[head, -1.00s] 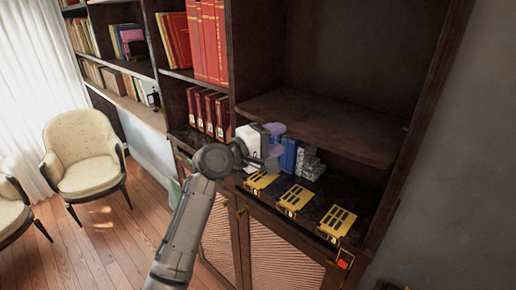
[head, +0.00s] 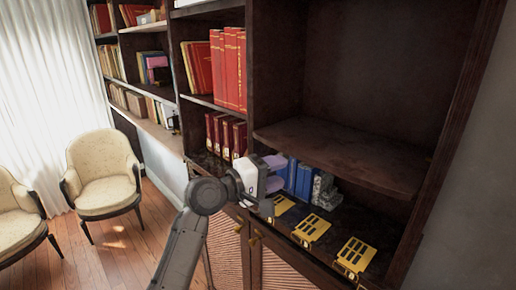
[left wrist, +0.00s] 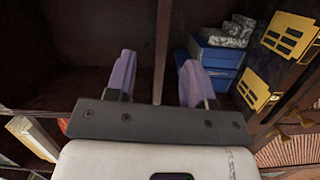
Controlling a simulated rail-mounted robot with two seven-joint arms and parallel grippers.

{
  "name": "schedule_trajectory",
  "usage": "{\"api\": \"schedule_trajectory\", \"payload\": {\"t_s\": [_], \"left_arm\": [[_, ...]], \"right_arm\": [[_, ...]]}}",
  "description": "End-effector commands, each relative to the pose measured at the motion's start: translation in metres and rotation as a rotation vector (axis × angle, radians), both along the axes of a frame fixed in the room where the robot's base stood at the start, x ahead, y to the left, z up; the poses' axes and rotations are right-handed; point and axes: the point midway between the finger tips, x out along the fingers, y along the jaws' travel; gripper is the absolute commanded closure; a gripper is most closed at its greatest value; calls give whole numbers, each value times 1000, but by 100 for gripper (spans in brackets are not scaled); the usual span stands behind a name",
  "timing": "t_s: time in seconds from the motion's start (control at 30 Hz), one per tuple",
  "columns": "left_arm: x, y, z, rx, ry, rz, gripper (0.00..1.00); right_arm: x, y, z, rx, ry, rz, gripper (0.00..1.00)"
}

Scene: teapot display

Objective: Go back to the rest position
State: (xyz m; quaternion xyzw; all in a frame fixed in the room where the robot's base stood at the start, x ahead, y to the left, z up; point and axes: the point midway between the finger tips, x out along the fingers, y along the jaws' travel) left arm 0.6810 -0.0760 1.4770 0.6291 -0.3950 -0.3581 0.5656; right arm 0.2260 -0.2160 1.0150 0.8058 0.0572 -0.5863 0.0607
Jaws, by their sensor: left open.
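My left gripper (head: 276,172) is open, with its pale purple fingers apart and nothing seen between them. In the head view it is in front of the cabinet, just left of the blue books (head: 300,178). In the left wrist view the open fingers of my left gripper (left wrist: 157,80) point at the dark shelving, and the blue books (left wrist: 222,60) are to the right of them. The finger tips are partly hidden in the head view by the white gripper body. My right gripper is in neither view.
Yellow slotted stands (head: 312,228) line the lower shelf's front edge. A grey patterned block (head: 322,188) stands beside the blue books. A middle shelf (head: 345,155) juts out above. Red books (head: 228,68) fill the bay to the left. Cream chairs (head: 103,170) and open floor are at left.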

Motion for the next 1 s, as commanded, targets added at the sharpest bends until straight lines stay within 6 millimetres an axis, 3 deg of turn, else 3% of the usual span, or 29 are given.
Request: {"api": "schedule_trajectory", "payload": {"t_s": [0.17, 0.27, 0.47, 0.6, 0.67, 0.77, 1.0], "left_arm": [[-1, 1, -18, 217, -192, -19, 51], [-9, 5, -17, 396, -369, -14, 51], [-34, 32, 15, 732, -736, 62, 51], [-53, 66, 41, 923, -913, 167, 51], [-61, 83, 40, 997, -952, 214, 51], [-73, 114, 24, 1115, -973, 288, 51], [-114, 192, -66, 1326, -841, 420, 51]], "right_arm": [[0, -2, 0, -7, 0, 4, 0], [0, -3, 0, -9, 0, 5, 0], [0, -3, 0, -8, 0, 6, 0], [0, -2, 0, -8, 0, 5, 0], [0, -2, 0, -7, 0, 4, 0], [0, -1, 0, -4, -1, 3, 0], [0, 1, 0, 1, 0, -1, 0]]}}
